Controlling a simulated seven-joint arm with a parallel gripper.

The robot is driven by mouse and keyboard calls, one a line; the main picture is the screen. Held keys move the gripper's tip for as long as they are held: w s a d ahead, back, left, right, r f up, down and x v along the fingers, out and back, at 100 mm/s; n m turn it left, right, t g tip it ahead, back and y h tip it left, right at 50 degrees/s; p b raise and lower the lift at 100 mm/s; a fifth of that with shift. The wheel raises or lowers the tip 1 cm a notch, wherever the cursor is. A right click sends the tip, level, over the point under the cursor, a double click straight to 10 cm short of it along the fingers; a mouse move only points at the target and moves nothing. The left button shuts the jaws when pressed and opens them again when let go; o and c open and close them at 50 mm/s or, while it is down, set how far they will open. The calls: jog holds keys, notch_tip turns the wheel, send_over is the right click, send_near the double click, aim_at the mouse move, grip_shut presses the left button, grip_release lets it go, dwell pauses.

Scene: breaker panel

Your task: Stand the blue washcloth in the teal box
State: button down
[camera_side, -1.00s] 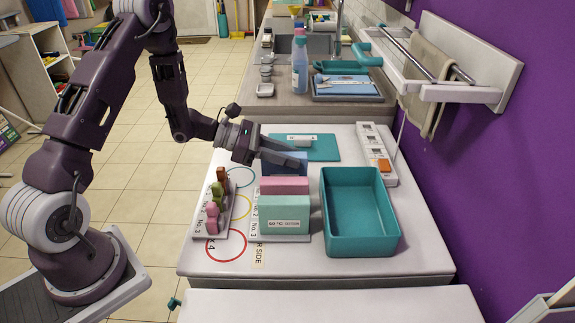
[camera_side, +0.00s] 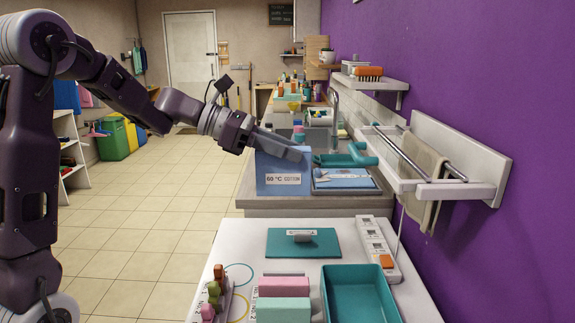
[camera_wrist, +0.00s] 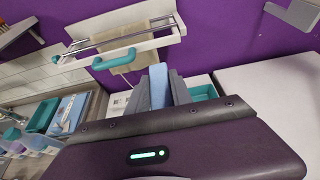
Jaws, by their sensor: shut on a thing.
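The blue washcloth (camera_side: 284,180) is a flat upright slab with a label reading "60 °C COTTON". My gripper (camera_side: 290,148) is shut on its top edge and holds it in the air, well above the white table. In the wrist view the blue washcloth (camera_wrist: 159,86) shows between the two grey fingers (camera_wrist: 160,95). The teal box (camera_side: 360,297) stands open on the table at lower right, cut off by the picture's edge; its visible inside is empty. The box (camera_wrist: 203,92) also shows partly in the wrist view, right of the fingers and partly hidden by them.
A pink cloth (camera_side: 284,286) and a green cloth (camera_side: 284,311) stand left of the box. A teal lid-like plate (camera_side: 303,243) lies behind. A switch strip (camera_side: 377,250) runs along the right. A wall rack (camera_side: 440,165) with a towel juts out at right.

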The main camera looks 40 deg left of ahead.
jog(key=shift+r, duration=2.5)
jog(key=w+d+f+m+g+h, duration=0.25)
jog(key=d+f+m+g, duration=0.2)
jog(key=d+f, duration=0.55)
jog(key=w+d+f+m+g+h, duration=0.1)
jog(key=w+d+f+m+g, duration=0.45)
jog(key=f, duration=0.75)
jog(key=shift+n, duration=0.5)
jog(key=s+f, duration=0.1)
jog(key=f, duration=0.2)
jog(key=d+f, duration=0.1)
jog(key=f, duration=0.3)
jog(key=s+d+f, duration=0.1)
jog(key=f, duration=0.2)
jog(key=shift+s+f, duration=0.2)
jog(key=shift+s, duration=0.1)
jog(key=shift+f, duration=0.15)
jog(key=c, duration=1.1)
grip_release()
jog(key=shift+c, duration=0.2)
